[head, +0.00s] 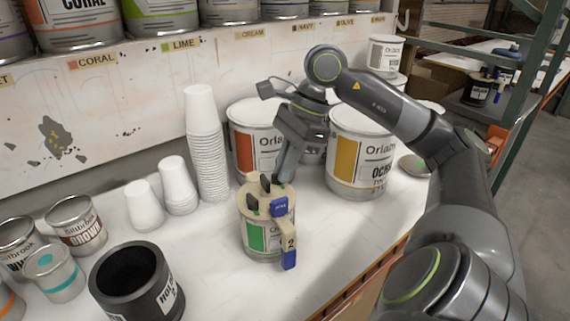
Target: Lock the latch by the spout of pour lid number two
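A can with a green label (258,238) stands upright on the white bench, in the middle of the head view. A beige pour lid (246,194) sits on it, with a spout (290,240) marked 2 that points toward me and ends in a blue tip (289,261). A blue latch (279,207) is by the spout. Several dark latches, one on the left (253,203), are around the lid. My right gripper (280,180) points down at the lid's far right edge, behind the blue latch. Its fingers overlap, so their opening and any contact are unclear. My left gripper is out of view.
Large cans with a red label (243,150) and a yellow label (347,160) stand behind the lidded can. White cup stacks (204,140) are left of it. A black holder (131,285) and small cans are at the front left. Bench room in front is clear.

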